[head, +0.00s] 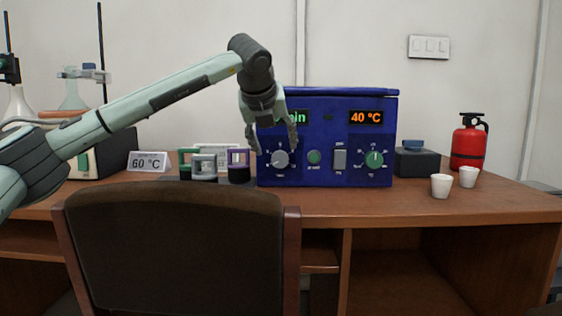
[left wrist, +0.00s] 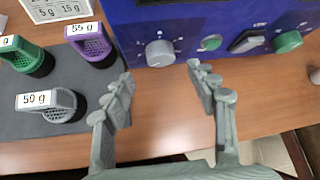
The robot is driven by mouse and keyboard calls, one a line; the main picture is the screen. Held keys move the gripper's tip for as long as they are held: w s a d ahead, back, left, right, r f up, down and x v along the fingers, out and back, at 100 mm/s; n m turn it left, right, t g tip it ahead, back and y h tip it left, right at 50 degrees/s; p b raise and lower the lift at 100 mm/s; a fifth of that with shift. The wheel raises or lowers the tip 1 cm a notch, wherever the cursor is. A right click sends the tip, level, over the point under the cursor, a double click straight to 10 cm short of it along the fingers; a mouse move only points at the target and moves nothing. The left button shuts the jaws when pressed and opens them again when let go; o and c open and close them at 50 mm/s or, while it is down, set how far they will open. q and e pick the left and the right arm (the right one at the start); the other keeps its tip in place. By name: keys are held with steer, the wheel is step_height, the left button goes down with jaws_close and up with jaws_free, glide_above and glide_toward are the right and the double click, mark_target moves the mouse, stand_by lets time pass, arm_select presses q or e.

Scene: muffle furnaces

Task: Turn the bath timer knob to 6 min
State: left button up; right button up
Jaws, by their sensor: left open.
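The blue bath (head: 328,140) stands on the desk, with a green display partly hidden by my left gripper and an orange display reading 40 °C. The grey timer knob (head: 279,159) is on the left of its front panel; it also shows in the left wrist view (left wrist: 160,53). My left gripper (head: 274,148) is open and empty in front of the panel. In the left wrist view the open fingers (left wrist: 161,80) lie on either side of the knob's position, apart from it. The timer's value cannot be read. My right gripper is not in view.
Labelled weights, such as the 50 g one (left wrist: 50,105), stand on a grey mat left of the bath. A chair (head: 175,245) is in front of the desk (head: 400,207). White cups (head: 441,186) and a red extinguisher (head: 468,145) stand at the right.

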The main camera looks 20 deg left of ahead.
mark_target(280, 160)
arm_select(q)
steer(key=x, duration=0.6)
steer(key=shift+f, duration=0.1)
steer(key=shift+c, duration=0.4)
steer(key=c, duration=1.1)
steer(key=shift+d, duration=0.1)
